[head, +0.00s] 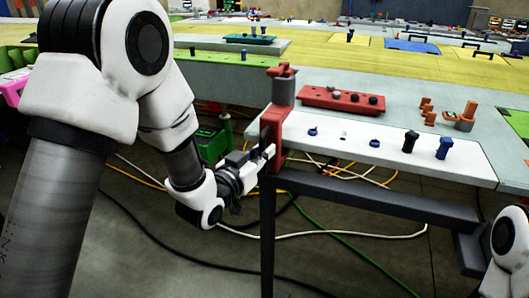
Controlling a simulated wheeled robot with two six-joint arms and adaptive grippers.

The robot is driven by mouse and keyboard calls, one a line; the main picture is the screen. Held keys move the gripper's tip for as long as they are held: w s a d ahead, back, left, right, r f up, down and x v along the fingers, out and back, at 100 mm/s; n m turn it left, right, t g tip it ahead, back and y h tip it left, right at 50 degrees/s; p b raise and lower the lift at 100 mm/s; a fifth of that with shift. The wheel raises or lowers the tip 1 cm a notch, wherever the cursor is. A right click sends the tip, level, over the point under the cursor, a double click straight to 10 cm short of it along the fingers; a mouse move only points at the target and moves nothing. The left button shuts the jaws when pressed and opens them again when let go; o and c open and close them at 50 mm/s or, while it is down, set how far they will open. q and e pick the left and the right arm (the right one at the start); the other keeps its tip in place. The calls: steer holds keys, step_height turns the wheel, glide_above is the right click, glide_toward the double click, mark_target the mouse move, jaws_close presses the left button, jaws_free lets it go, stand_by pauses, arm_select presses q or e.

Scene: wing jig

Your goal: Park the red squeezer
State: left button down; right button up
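A red upright tool, which looks like the red squeezer (282,100), stands at the near left corner of the white work surface, above a dark post. It has a knobbed top and a lower part reaching down past the table edge. My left gripper (265,150) is at the left side of its lower part, at or very near contact. Its fingers are small and partly dark against the red, so whether they are closed on it cannot be told. My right arm shows only at the lower right edge; its gripper is out of view.
The white strip (380,152) carries blue and black knobs. A red block (342,98) with dark knobs and orange fittings (465,118) sit behind it. A dark beam (370,195) runs below the edge. Cables cross the floor. A green box (209,142) stands behind my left arm.

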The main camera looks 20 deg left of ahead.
arm_select(q)
steer(key=c, duration=1.1)
jaws_free()
steer(key=shift+a+r, duration=0.15)
steer(key=shift+a, duration=0.05)
steer(key=shift+c, duration=0.2)
steer(key=shift+a, duration=0.25)
steer(key=shift+s+d, duration=0.1)
steer(key=shift+s, duration=0.05)
steer(key=v, duration=0.7)
steer(key=shift+s, duration=0.15)
